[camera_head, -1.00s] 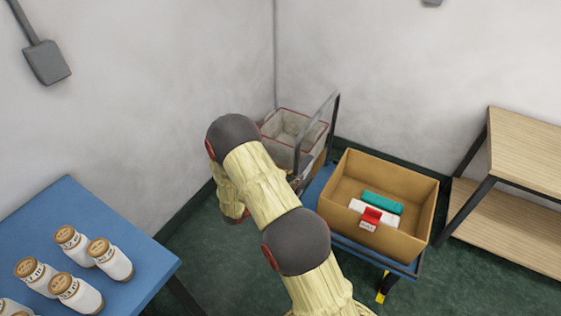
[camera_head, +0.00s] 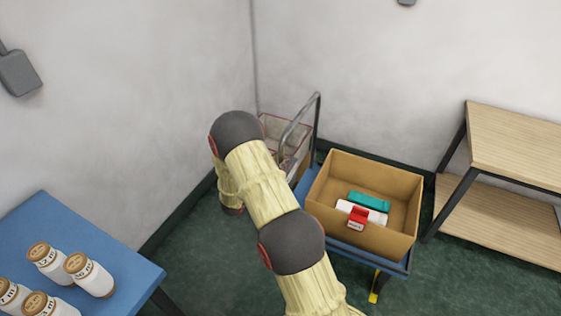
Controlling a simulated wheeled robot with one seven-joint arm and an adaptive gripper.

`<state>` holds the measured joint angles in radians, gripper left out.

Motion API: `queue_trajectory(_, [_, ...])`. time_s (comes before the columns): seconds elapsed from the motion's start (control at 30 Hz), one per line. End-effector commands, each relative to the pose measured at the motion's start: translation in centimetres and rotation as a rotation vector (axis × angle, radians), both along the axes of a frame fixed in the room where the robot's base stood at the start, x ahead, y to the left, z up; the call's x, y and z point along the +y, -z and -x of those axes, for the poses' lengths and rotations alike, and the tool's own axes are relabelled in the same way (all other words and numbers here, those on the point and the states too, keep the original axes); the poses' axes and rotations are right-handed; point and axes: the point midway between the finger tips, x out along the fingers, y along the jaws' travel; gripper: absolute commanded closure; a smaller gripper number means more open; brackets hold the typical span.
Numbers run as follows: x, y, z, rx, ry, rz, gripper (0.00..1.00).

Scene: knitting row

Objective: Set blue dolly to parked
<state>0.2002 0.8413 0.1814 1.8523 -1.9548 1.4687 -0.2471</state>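The blue dolly (camera_head: 345,252) stands near the corner. Its blue deck shows around a cardboard box. Its grey push handle (camera_head: 318,112) rises at the left end. A yellow part (camera_head: 374,297) shows low at its near right corner, too small to read as a setting. Most of the dolly's left end and underside is hidden by my arm and the box. My arm reaches up from the bottom and bends down left of the dolly.
The cardboard box (camera_head: 408,213) holds a teal item, a white item and a red-and-white item. A red-edged basket (camera_head: 277,125) stands behind the handle. A wooden shelf (camera_head: 510,140) is at right, a blue table (camera_head: 110,245) with jars at left. Green floor lies between.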

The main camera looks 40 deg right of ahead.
Motion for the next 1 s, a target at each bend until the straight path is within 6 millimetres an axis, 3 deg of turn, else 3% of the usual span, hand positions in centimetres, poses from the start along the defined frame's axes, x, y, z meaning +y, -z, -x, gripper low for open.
queue_trajectory(0.17, [0.01,-0.04,-0.01,0.000,0.000,0.000,0.64])
queue_trajectory(0.8, [0.03,-0.04,0.01,0.000,0.000,0.000,1.00])
queue_trajectory(1.0, [0.03,-0.04,0.00,0.000,0.000,0.000,1.00])
